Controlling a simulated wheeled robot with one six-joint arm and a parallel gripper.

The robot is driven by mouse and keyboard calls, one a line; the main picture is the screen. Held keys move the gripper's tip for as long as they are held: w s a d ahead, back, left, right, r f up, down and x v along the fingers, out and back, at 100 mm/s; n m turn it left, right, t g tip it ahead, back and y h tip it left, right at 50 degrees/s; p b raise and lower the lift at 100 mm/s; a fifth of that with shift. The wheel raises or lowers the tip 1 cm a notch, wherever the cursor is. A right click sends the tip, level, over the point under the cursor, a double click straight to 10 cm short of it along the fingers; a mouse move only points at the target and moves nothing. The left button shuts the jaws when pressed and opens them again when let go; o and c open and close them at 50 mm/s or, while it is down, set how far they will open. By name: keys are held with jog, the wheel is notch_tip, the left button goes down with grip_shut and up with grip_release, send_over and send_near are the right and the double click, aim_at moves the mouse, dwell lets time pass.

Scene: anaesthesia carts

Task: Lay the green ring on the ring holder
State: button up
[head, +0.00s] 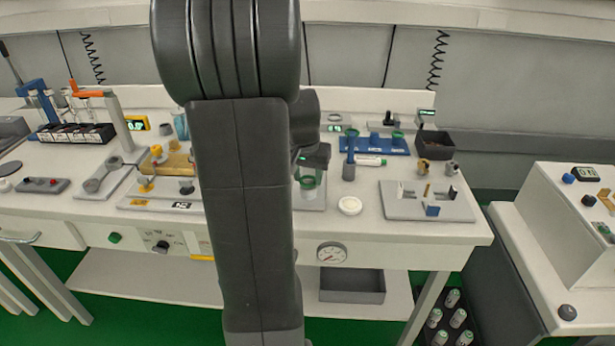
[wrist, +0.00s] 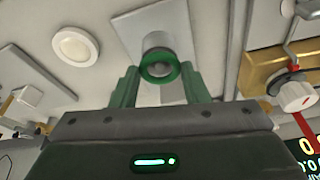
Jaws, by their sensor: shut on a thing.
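The green ring (wrist: 148,76) is between the two green fingers of my gripper (wrist: 160,82) in the wrist view. In the head view the ring (head: 308,183) shows just below my gripper (head: 309,174), partly hidden by my arm. My gripper is shut on the ring. A pale grey cylinder (wrist: 157,41) on a grey plate (wrist: 140,22) lies directly beyond the ring; it looks like the ring holder. In the head view this cylinder (head: 306,197) stands under the ring. I cannot tell whether ring and cylinder touch.
A white round dish (head: 350,206) lies right of the cylinder. A grey fixture plate (head: 400,208) is farther right. A blue rack (head: 375,147) with green-topped pegs and a dark bin (head: 437,146) stand behind. A brass-coloured block (wrist: 262,68) shows in the wrist view.

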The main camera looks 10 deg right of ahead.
jog(key=shift+f, duration=0.2)
jog(key=shift+f, duration=0.15)
jog(key=o, duration=0.9)
jog(key=shift+o, duration=0.2)
jog(key=p+v, duration=0.1)
jog(key=v, duration=1.1)
